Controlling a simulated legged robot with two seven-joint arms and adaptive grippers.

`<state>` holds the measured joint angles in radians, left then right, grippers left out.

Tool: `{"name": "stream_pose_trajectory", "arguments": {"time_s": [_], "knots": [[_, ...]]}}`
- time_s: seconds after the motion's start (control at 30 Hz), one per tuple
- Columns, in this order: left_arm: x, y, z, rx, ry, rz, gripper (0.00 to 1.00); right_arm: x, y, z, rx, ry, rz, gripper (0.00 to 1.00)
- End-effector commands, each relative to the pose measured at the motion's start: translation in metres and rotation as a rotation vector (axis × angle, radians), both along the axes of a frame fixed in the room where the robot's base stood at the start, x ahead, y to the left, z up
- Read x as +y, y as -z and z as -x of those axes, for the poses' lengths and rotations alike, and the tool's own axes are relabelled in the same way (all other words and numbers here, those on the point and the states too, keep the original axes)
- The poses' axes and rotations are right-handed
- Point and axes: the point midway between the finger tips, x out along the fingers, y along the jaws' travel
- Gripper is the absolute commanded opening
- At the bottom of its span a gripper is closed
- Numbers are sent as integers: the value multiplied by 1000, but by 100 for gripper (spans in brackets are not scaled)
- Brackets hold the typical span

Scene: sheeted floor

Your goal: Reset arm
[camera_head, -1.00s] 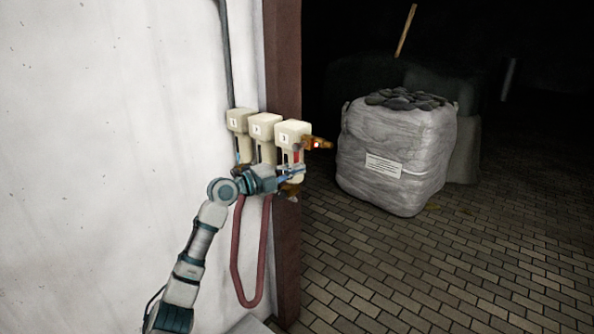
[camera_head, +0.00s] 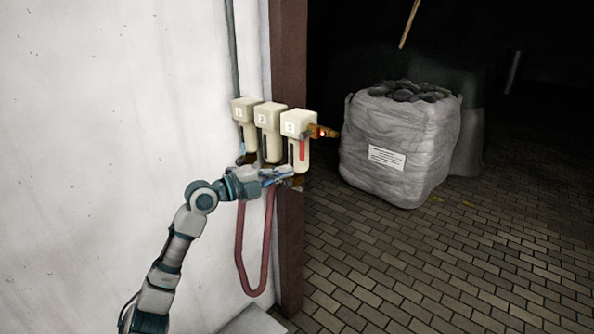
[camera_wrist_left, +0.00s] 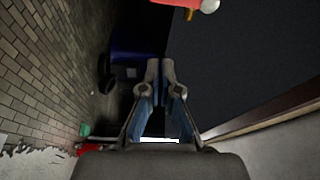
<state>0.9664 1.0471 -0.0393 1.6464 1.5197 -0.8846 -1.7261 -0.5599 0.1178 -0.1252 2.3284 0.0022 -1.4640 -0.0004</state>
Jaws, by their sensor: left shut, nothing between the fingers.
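My left arm reaches up from the bottom left in the head view. Its gripper (camera_head: 283,175) is in front of the lower part of the wall units, just below the unit marked 3 (camera_head: 296,148). In the left wrist view the two fingers (camera_wrist_left: 160,85) meet at their tips, with nothing between them. The head view does not show clearly whether the gripper touches the unit. My right gripper is in neither view.
Two more cream units (camera_head: 246,115) stand in the row on the white wall (camera_head: 100,120). An orange fitting (camera_head: 322,131) juts from the right unit. A red hose (camera_head: 239,250) hangs below. A filled bulk bag (camera_head: 400,150) stands on the paved floor (camera_head: 440,260).

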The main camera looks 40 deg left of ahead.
Motion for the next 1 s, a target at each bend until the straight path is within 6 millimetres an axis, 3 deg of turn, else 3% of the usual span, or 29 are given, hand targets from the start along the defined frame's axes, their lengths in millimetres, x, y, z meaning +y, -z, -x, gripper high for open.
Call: {"name": "stream_pose_trajectory", "arguments": {"time_s": [0.73, 0.87, 1.0], "knots": [[1, 3, 3, 9, 0, 5, 0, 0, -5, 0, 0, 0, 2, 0], [-1, 32, -11, 70, -14, 43, 0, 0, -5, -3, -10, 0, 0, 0], [-5, 96, -36, 202, -51, 126, 0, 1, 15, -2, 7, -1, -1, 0]]}}
